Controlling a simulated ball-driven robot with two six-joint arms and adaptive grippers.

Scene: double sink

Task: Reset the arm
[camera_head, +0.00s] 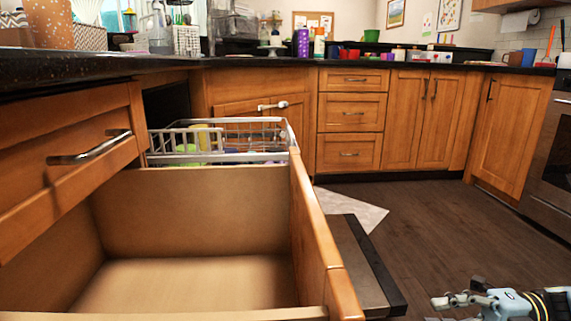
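My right arm comes in at the bottom right corner, and my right gripper (457,299) points left above the dark wood floor. It is partly cut off by the lower edge of the view, so I cannot tell whether its fingers are open or shut. I see nothing held in the part that shows. My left arm and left gripper are not in view.
A wooden drawer (195,215) stands pulled out and empty at the left front. Behind it a dishwasher rack (215,140) with dishes is out. A dark-edged panel (367,265) lies beside the drawer. The floor (430,220) at the right is clear.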

